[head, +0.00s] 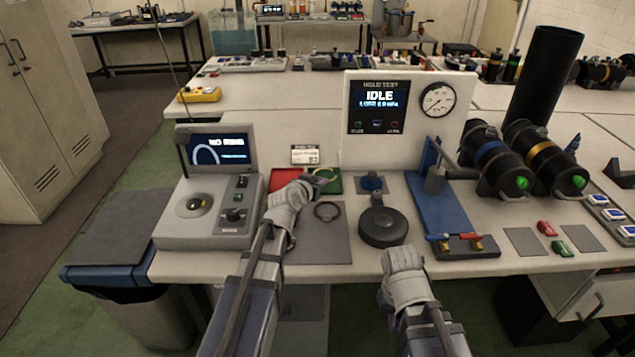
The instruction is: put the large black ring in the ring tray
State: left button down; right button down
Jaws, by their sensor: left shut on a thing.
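A dark ring (327,211) lies on the grey mat (322,245) in the head view; whether it is the large black one, I cannot tell. Behind the mat are a red tray (284,179) and a green tray (334,186). A yellow-green ring (325,173) shows in the green tray. My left gripper (314,183) is over the trays' front edge, just behind the dark ring. It is shut on a dark thing that I cannot clearly make out. My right gripper (392,256) is at the table's front edge, with its fingers hidden by its own body.
A grey machine with a screen (220,150) stands left of the mat. A round black lidded part (382,227) is to the right, before the gauge panel (408,145). A blue stand (437,196) and black cylinders (497,165) stand further right.

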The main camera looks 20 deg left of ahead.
pick_arm(q)
jog(key=shift+f, duration=0.35)
pick_arm(e)
jog(key=shift+f, duration=0.3)
pick_arm(q)
jog(key=c, duration=0.7)
grip_release()
jog(key=shift+r, duration=0.2)
pick_arm(e)
jog(key=shift+r, duration=0.15)
